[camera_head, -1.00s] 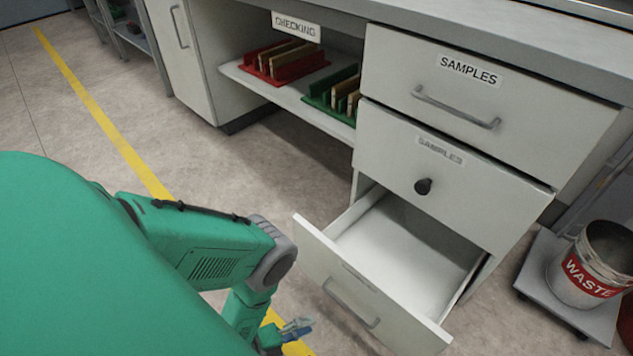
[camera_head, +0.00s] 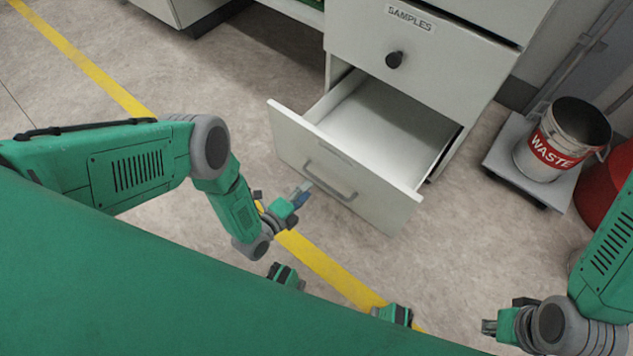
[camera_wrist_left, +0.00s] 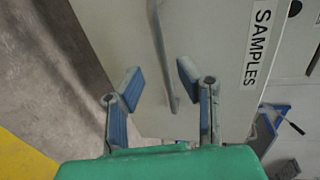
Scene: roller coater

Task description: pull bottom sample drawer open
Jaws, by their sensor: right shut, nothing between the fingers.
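The bottom drawer (camera_head: 345,165) is pulled well out of the cabinet, and its white inside shows empty. Its grey bar handle (camera_head: 330,182) is on the slanted front. My right gripper (camera_head: 490,327) is shut and empty at the lower right, away from the drawer.
The middle drawer (camera_head: 430,50) above is closed, with a black knob (camera_head: 394,60). A WASTE bucket (camera_head: 560,140) stands on a low grey platform (camera_head: 510,150) to the right, near a red object (camera_head: 600,195). Open floor with a yellow line lies in front of the drawer.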

